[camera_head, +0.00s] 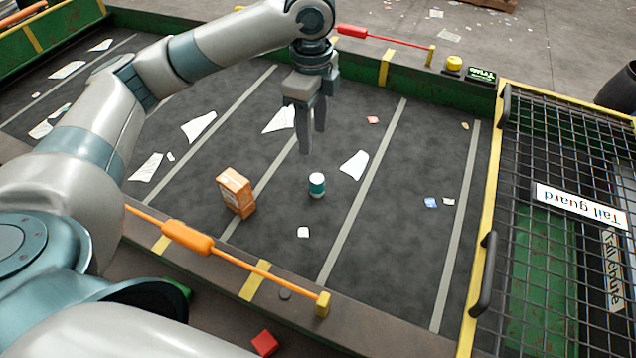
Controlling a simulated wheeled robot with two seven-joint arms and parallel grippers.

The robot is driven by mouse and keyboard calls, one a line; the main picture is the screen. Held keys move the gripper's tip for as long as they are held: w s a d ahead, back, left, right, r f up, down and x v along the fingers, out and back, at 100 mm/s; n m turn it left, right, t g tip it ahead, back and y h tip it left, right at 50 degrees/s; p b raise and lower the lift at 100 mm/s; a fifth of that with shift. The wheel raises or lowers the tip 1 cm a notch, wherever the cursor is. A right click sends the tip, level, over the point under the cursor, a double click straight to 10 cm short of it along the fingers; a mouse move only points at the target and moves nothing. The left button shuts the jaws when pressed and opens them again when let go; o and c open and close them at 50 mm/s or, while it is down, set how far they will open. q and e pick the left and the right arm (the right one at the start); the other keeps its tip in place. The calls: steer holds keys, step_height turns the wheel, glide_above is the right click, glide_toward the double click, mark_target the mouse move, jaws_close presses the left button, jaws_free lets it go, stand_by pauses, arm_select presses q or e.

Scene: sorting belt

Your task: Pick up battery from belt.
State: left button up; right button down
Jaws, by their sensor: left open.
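A small upright cylinder with a teal body and white ends, which looks like the battery (316,186), stands on the dark belt (390,235) near the middle. My left gripper (313,142) hangs above and behind it, fingers pointing down. It is open and empty, apart from the cylinder. My right gripper does not show.
An orange box (236,192) stands on the belt left of the cylinder. Several white paper scraps lie around. An orange bar (188,237) runs along the near edge. A mesh tail guard (560,160) bounds the right side. The belt right of the cylinder is mostly clear.

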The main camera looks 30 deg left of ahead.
arm_select(q)
steer(key=shift+f, duration=0.1)
steer(key=p, duration=0.3)
glide_toward(316, 178)
steer(key=f, duration=0.7)
steer(key=shift+s+a, duration=0.1)
steer(key=shift+a, duration=0.1)
steer(key=shift+d+f+p, duration=0.1)
steer(key=shift+f+p, duration=0.3)
steer(key=shift+f, duration=0.25)
step_height(316, 178, down, 3)
steer(key=shift+d+p, duration=0.1)
steer(key=shift+p, duration=0.45)
steer(key=shift+f, duration=0.4)
